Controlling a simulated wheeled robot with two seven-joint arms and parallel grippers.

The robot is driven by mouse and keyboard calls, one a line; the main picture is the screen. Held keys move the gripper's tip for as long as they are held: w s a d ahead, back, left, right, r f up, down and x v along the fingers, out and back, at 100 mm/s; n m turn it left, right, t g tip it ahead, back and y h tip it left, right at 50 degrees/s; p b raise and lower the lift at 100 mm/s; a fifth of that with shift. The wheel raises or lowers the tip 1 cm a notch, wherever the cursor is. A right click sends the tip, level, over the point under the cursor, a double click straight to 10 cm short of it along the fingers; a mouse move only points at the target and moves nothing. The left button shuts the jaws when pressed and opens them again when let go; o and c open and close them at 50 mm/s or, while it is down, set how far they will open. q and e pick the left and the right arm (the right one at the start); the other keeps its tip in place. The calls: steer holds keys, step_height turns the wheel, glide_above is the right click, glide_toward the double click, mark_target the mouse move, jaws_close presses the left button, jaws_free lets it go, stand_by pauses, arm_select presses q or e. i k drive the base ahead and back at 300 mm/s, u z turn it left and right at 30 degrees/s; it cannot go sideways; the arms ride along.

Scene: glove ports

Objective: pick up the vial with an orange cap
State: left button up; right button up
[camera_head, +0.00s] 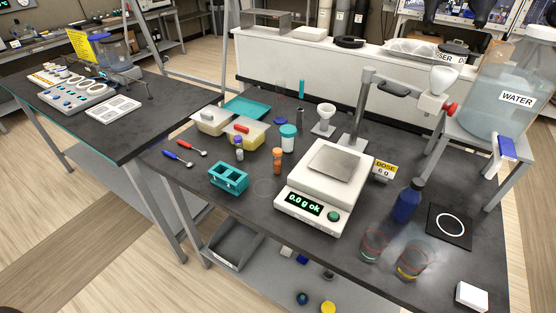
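A small amber vial with an orange cap (277,161) stands upright on the dark table, just left of the white scale. A white jar with a teal cap (288,138) stands close behind it.
The white scale (322,190) reads 0.0 g. A teal rack (229,178) stands left of it, with two spoons (185,152) farther left. Tubs (246,130) and a funnel stand (354,138) are behind. A blue bottle (407,201) and glass beakers (374,244) stand right.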

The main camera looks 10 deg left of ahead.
mark_target(277, 161)
steer(key=u, duration=2.4)
steer(key=i, duration=1.85)
steer(key=z, duration=2.95)
